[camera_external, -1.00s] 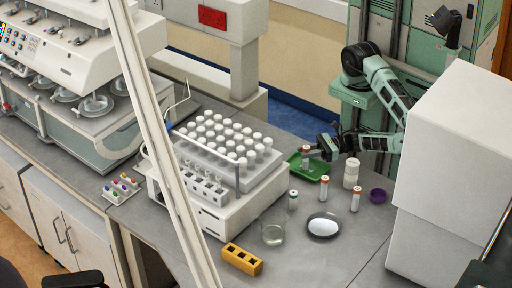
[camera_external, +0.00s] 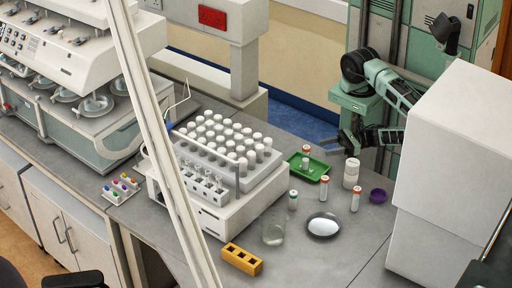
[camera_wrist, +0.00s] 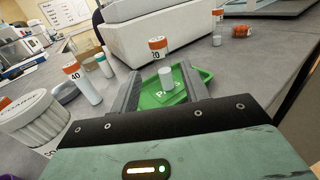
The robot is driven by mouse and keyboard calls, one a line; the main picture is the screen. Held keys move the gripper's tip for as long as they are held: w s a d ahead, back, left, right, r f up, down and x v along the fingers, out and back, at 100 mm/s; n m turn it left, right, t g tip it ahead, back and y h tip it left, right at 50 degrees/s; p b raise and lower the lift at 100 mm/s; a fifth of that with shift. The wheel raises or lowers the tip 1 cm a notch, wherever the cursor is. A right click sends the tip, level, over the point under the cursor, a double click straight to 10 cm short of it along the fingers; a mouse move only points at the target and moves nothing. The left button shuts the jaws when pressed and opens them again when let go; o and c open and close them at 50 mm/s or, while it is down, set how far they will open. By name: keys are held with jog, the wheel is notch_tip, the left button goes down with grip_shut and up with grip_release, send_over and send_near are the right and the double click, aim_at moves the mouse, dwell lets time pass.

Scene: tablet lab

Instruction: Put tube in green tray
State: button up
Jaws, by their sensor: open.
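An orange-capped tube (camera_external: 305,161) with a white label stands upright in the green tray (camera_external: 319,177). In the wrist view the tube (camera_wrist: 167,79) stands on the green tray (camera_wrist: 201,77), between the lines of my fingers and beyond their tips. My gripper (camera_external: 347,144) is open and empty, to the right of the tube and apart from it. The open fingers also show in the wrist view (camera_wrist: 163,88). Other orange-capped tubes stand on the bench, one in front of the tray (camera_external: 324,188) and one further right (camera_external: 355,199).
A green-capped tube (camera_external: 292,200), a round mirror-like dish (camera_external: 323,227) and a glass beaker (camera_external: 273,234) are in front. A rack of white-capped vials (camera_external: 226,176) is close on the left.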

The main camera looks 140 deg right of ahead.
jog(key=shift+v, duration=1.55)
